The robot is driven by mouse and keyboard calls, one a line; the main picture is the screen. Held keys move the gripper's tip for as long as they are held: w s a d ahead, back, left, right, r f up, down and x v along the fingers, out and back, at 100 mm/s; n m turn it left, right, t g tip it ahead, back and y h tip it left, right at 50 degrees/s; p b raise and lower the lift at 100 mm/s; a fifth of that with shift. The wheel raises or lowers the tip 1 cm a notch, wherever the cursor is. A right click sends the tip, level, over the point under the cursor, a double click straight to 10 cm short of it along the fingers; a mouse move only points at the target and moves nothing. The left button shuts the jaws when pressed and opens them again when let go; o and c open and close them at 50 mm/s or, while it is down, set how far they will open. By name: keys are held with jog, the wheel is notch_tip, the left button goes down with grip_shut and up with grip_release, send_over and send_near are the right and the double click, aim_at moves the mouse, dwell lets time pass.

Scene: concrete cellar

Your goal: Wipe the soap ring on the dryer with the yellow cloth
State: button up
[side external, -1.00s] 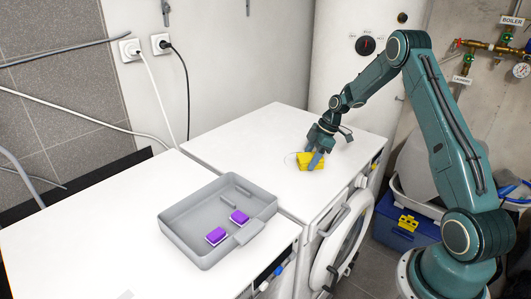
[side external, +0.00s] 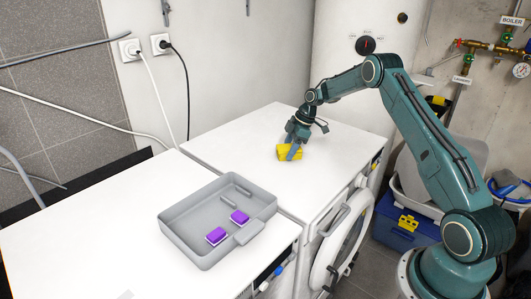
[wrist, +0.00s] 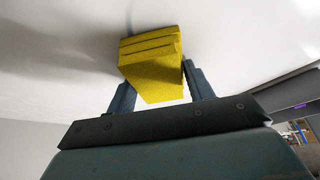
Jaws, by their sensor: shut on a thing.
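The yellow cloth (side external: 284,154) is a thick folded block on the white top of the dryer (side external: 240,140), the right-hand machine. My gripper (side external: 293,151) points down and is shut on the cloth. In the wrist view, the cloth (wrist: 152,66) sits between the two fingers of my gripper (wrist: 160,85), against the white surface. I cannot make out the soap ring now; the cloth and gripper cover the spot where a faint outline showed earlier.
The dryer's round door (side external: 340,240) hangs open at the front. The dryer top around the cloth is mostly clear.

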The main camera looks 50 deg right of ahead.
aim_at(315, 166)
jog(key=shift+d, duration=0.8)
jog(key=shift+s, duration=5.75)
notch_tip(315, 166, up, 8)
jog(key=shift+w+r, duration=0.1)
